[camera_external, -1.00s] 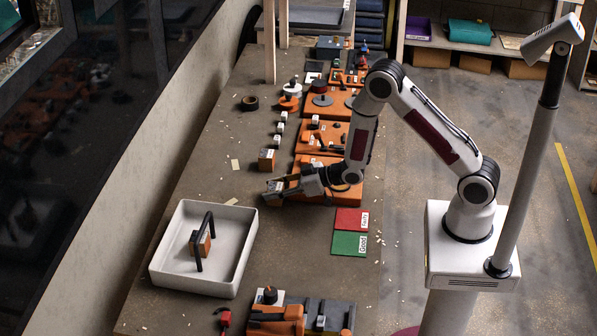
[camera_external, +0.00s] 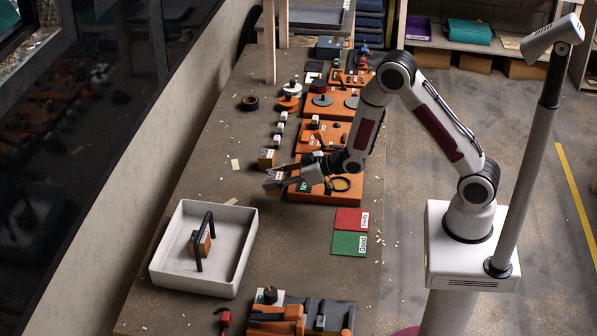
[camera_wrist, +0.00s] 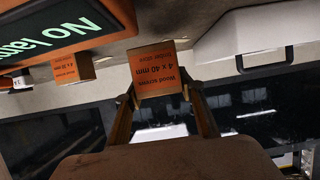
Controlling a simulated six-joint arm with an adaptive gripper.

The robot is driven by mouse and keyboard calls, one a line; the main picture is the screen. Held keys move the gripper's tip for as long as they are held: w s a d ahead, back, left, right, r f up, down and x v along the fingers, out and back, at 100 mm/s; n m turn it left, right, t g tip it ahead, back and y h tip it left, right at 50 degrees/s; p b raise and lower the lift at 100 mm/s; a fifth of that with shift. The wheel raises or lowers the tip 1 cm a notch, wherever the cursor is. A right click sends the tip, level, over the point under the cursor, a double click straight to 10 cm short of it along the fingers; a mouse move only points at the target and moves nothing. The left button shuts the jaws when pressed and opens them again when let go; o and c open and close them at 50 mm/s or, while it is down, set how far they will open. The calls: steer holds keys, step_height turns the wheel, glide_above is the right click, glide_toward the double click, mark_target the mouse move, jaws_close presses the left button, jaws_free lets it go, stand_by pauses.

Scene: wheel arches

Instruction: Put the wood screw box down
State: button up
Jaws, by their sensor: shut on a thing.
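My gripper (camera_external: 274,183) is shut on the wood screw box (camera_wrist: 160,76), a small orange-brown block with dark print reading "Wood screw 4 x 40 mm". In the wrist view the box sits between the two fingertips (camera_wrist: 162,98). In the external view the fingers partly hide it, at the left edge of an orange fixture. I cannot tell whether it touches the table. A second, similar box (camera_external: 266,158) stands just behind my gripper; it also shows in the wrist view (camera_wrist: 72,68).
The orange fixture (camera_external: 325,193) with a dark label lies beside my gripper. Red (camera_external: 351,220) and green (camera_external: 349,244) cards lie to the right. Bare table (camera_external: 215,185) is left of my gripper.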

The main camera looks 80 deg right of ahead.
mark_target(273, 176)
steer(key=shift+r, duration=2.9)
steer(key=shift+a, duration=0.1)
steer(key=w+a+r, duration=0.3)
steer(key=a, duration=0.7)
steer(key=w+a+r, duration=0.3)
steer(key=w+a, duration=0.1)
steer(key=a, duration=0.6)
steer(key=w+a+r, duration=0.2)
steer(key=w+a, duration=0.2)
steer(key=a, duration=0.6)
steer(key=shift+a+r, duration=0.2)
steer(key=shift+r, duration=0.2)
steer(key=shift+f, duration=0.1)
step_height(273, 176, down, 13)
steer(key=shift+f, duration=0.15)
